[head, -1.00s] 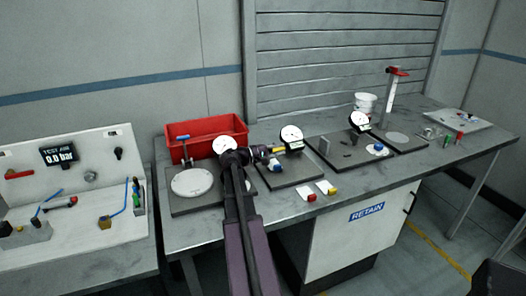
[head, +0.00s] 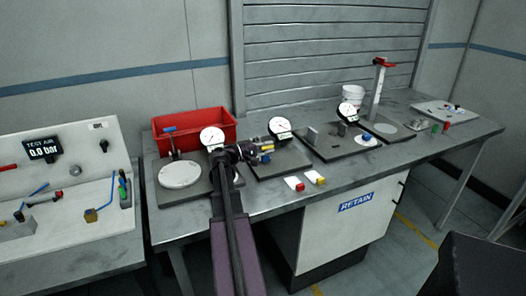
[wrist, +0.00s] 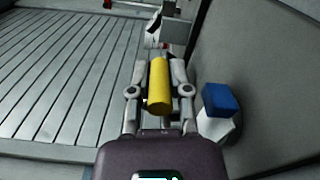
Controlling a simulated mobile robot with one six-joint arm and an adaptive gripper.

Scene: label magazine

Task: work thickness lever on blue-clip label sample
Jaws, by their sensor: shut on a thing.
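My gripper (wrist: 160,88) is shut on a yellow cylindrical handle, which I take to be the thickness lever (wrist: 159,90). The handle lies lengthwise between both fingers. In the head view my gripper (head: 262,149) is in front of the middle dial gauge (head: 280,126), and the handle is a small yellow spot. The blue clip (wrist: 220,98) on a white piece, probably the label sample (wrist: 215,127), is just right of my fingers in the wrist view, apart from them. In the head view a bit of blue shows below my gripper. The lever's pivot is not clear.
Left on the bench (head: 180,222) are a round plate (head: 180,175) and a red bin (head: 195,121). Samples with red (head: 300,186) and yellow (head: 320,179) clips lie near the front edge. Another gauge plate and a tall red-topped stand (head: 378,90) are to the right.

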